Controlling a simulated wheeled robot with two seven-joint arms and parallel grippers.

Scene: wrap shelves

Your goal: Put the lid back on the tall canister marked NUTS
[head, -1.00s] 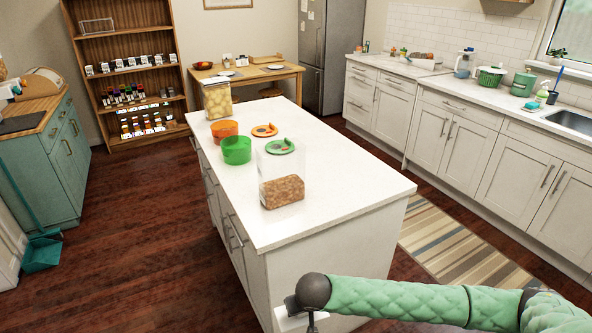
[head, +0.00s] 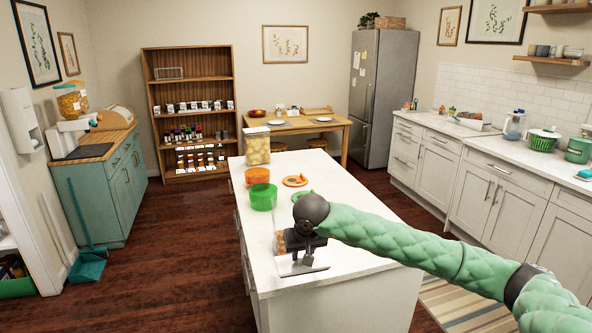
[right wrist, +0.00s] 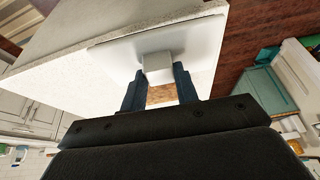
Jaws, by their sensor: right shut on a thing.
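A clear canister with brown contents (head: 279,243) stands on the island, mostly hidden behind my right arm and gripper. I can read no marking on it. My right gripper (head: 304,258) is shut on the pale lid (head: 312,268), seen in front of the canister. In the right wrist view, the fingers (right wrist: 158,77) pinch the square knob of the lid (right wrist: 195,38). A brown patch shows between the fingers there; I cannot tell what it is. Whether the lid touches the canister is hidden. My left gripper is not in view.
On the white island (head: 350,247) stand a green bowl (head: 262,197), an orange bowl (head: 256,176), an orange plate (head: 295,181) and a lidded canister with pale contents (head: 257,150). A green plate is partly behind my arm. The right front of the island is clear.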

